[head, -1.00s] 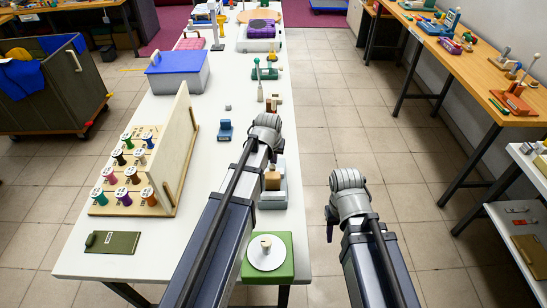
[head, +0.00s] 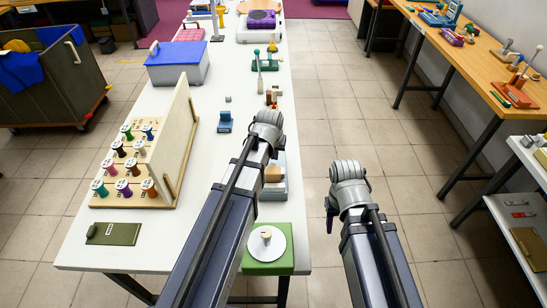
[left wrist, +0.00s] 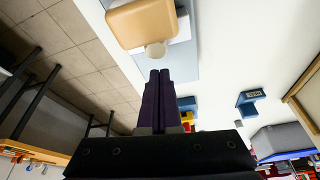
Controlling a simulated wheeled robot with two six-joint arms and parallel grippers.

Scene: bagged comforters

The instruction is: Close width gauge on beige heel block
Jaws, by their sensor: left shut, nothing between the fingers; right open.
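The beige heel block (head: 273,174) sits on the pale grey width gauge (head: 280,188) at the table's right edge, partly covered by my left arm. In the left wrist view the beige block (left wrist: 143,22) shows large at the top, over the grey gauge plate (left wrist: 188,62). A pale round knob (left wrist: 156,50) lies between the block and my left fingertips. My left gripper (left wrist: 161,74) is shut and empty, its dark fingers pointing at the knob; I cannot tell whether they touch it. My right gripper (head: 329,220) hangs off the table's right side, open and away from the gauge.
A green block with a white disc (head: 268,262) stands near the front right corner. A spool rack (head: 165,165), a green plate (head: 113,233) and a small blue block (head: 225,122) are to the left. Wooden pieces (head: 272,96) stand beyond.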

